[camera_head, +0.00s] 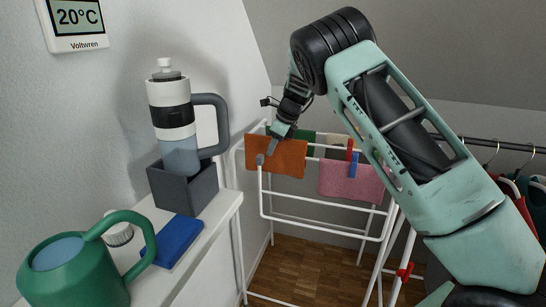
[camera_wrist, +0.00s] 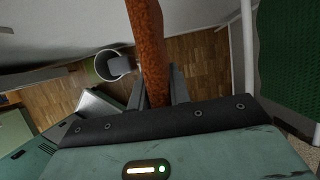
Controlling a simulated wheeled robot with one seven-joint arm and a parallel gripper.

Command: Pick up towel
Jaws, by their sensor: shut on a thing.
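An orange-brown towel (camera_head: 285,158) hangs over the front rail of a white drying rack (camera_head: 263,205). My gripper (camera_head: 267,153) reaches down to the towel's left part in the head view. In the wrist view the towel (camera_wrist: 150,50) is seen edge-on, and it runs between the two fingers of my gripper (camera_wrist: 157,88), which are shut on it. A pink towel (camera_head: 350,180) and a dark green towel (camera_head: 303,138) hang on the same rack. The green cloth also shows at the right in the wrist view (camera_wrist: 285,50).
A white shelf (camera_head: 222,209) at the left holds a green watering can (camera_head: 75,272), a blue box (camera_head: 172,240) and a bottle in a grey holder (camera_head: 185,187). Clothes on hangers (camera_head: 520,205) are at the right. Wooden floor (camera_head: 290,270) lies below the rack.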

